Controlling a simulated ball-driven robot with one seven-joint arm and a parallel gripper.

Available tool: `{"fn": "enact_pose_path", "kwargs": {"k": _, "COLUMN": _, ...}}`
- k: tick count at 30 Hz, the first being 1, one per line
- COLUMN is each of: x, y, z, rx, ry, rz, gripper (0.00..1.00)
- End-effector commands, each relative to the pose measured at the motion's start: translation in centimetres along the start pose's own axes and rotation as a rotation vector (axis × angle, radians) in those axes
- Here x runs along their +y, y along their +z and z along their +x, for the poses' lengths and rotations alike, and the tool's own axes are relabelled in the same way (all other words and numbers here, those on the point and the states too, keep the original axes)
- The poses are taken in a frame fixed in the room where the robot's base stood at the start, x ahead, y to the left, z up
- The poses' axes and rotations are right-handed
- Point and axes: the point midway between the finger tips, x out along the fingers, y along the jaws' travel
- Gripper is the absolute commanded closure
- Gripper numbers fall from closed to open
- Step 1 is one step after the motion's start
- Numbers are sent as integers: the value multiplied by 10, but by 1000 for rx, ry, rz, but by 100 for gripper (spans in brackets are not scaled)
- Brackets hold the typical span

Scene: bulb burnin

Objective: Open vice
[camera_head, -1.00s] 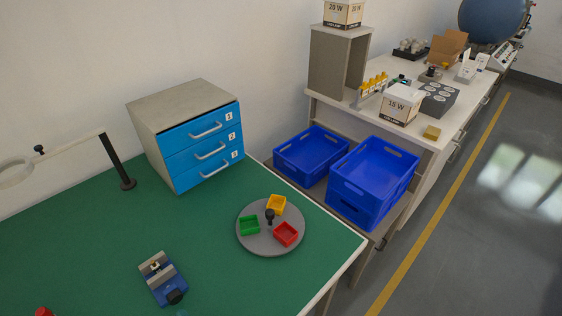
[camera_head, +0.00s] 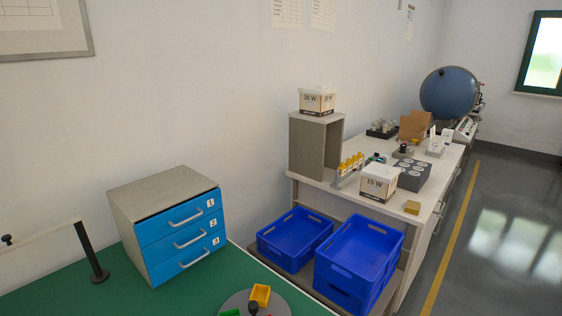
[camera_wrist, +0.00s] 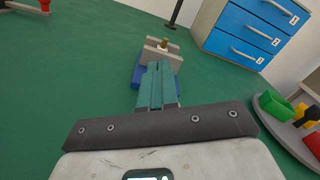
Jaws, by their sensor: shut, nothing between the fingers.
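The vice (camera_wrist: 172,56) stands on the green bench top in the wrist view. It has pale grey jaws and a blue base (camera_wrist: 138,74), and a small brass-coloured piece (camera_wrist: 163,43) shows at its jaws. My gripper (camera_wrist: 160,67) has its teal fingers shut together and empty. The fingers point at the vice and cover its near part, including where the handle would be. I cannot tell whether the fingertips touch the vice. The vice is out of the head view now.
A blue three-drawer cabinet (camera_head: 183,235) stands on the green bench top (camera_head: 60,290). A round grey tray (camera_wrist: 293,138) holds small coloured bins to the right of my gripper. A lamp post (camera_head: 91,252) rises at left. A red object (camera_wrist: 44,5) lies far left.

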Motion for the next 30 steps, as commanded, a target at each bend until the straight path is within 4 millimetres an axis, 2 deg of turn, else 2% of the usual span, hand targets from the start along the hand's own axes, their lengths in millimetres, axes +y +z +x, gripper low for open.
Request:
{"fn": "enact_pose_path", "kwargs": {"k": 1, "x": -5, "y": 2, "z": 7, "rx": -5, "ry": -11, "rz": 4, "gripper": 100}}
{"fn": "enact_pose_path", "kwargs": {"k": 30, "x": 1, "y": -2, "z": 8, "rx": 2, "ry": -17, "rz": 2, "gripper": 100}}
